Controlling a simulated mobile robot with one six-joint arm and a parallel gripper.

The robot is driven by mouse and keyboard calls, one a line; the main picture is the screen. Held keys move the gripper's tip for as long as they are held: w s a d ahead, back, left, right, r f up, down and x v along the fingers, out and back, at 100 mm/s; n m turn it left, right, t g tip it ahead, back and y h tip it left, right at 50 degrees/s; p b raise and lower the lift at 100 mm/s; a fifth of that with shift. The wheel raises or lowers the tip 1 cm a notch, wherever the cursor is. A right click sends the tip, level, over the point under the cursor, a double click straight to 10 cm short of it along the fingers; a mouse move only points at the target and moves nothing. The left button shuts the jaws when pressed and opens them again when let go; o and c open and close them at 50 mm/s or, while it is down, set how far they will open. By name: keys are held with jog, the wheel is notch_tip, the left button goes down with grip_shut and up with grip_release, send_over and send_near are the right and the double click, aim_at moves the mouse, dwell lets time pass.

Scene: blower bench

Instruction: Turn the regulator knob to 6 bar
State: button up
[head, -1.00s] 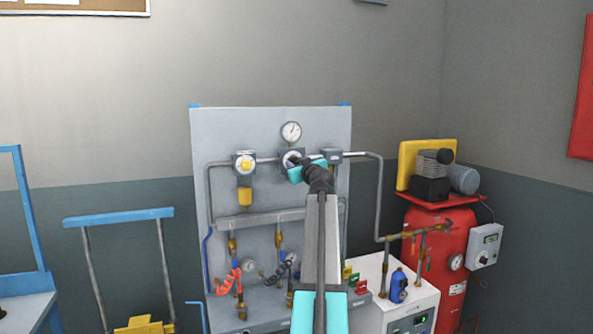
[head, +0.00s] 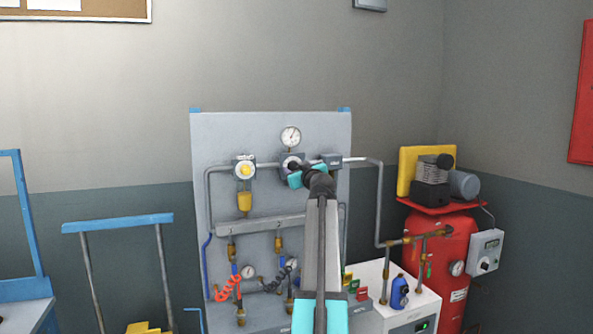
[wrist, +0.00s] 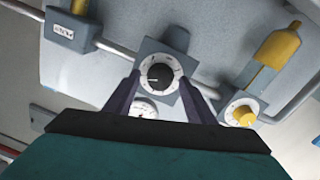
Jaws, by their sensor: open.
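The regulator knob (wrist: 159,76) is black and round, with a white scale ring around it on a square grey-blue body. In the wrist view my gripper (wrist: 160,82) is open, with one dark finger on each side of the knob. I cannot tell whether the fingers touch it. The scale figures are too small to read. In the head view my gripper (head: 293,168) is in front of the regulator (head: 285,158) and hides most of its face. The round white pressure gauge (head: 291,137) sits just above the regulator; its reading is not legible.
A yellow knob (wrist: 243,114) with a yellow bowl is on the filter unit beside the regulator; it also shows in the head view (head: 245,171). A grey pipe (head: 375,200) runs across the panel (head: 210,130). A red tank (head: 430,245) stands right.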

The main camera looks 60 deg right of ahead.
jog(key=b+v, duration=0.3)
jog(key=v, duration=1)
jog(key=shift+s+a, duration=0.2)
jog(key=shift+s, duration=0.1)
jog(key=shift+w, duration=0.1)
dwell(0.4)
